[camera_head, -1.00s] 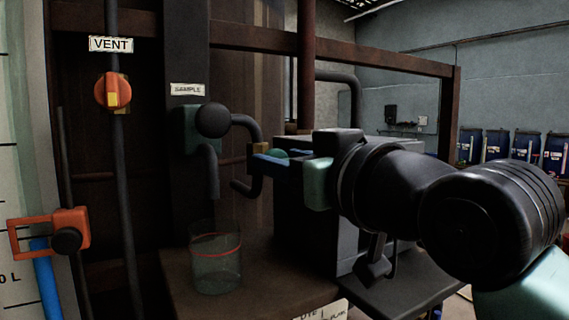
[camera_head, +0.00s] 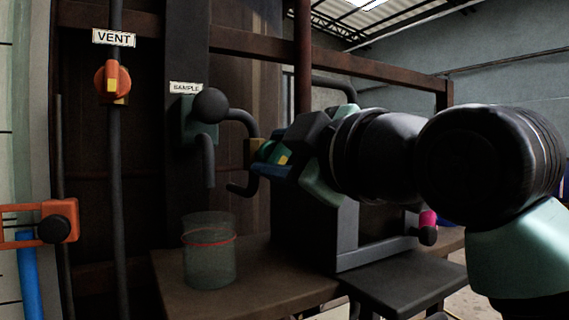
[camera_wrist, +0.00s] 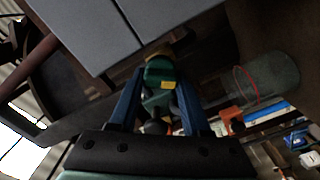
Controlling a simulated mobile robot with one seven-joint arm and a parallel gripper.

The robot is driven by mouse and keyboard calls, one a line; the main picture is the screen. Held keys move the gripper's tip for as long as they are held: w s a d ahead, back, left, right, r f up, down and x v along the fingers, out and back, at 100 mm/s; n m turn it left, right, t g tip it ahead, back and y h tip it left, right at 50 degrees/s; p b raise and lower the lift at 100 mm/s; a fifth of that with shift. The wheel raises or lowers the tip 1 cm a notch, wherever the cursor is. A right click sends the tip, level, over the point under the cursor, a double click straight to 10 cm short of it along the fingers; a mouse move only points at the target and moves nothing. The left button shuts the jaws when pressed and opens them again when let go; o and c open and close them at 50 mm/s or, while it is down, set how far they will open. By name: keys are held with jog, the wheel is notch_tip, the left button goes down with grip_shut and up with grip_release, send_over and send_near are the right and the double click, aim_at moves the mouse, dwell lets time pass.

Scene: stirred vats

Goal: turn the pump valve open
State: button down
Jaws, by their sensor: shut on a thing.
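The pump valve is a green knob (camera_head: 268,150) with a yellow mark, on the dark pipework right of the sample outlet. In the wrist view the knob (camera_wrist: 160,72) sits between the two blue fingers, its yellow mark facing the camera. My gripper (camera_wrist: 160,88) is shut on it. In the head view my gripper (camera_head: 272,160) reaches in from the right, tilted, with one blue finger below the knob. The gripper body hides part of the knob and the pipe behind it.
The orange VENT knob (camera_head: 112,82) and SAMPLE outlet (camera_head: 201,131) are to the left. A glass beaker (camera_head: 209,258) with a red ring stands on the brown bench (camera_head: 262,280). A grey box-shaped unit (camera_head: 315,238) stands under my arm.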

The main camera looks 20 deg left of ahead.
jog(key=n, duration=0.1)
jog(key=n+b, duration=0.1)
jog(key=n, duration=0.1)
jog(key=shift+f+n, duration=0.2)
jog(key=shift+n, duration=0.1)
jog(key=shift+n+b, duration=0.55)
jog(key=shift+n, duration=1.15)
jog(key=c, duration=0.6)
grip_release()
jog(key=shift+c, duration=0.2)
jog(key=shift+s, duration=0.1)
jog(key=b+v, duration=0.4)
jog(key=v, duration=0.9)
jog(key=shift+b, duration=0.3)
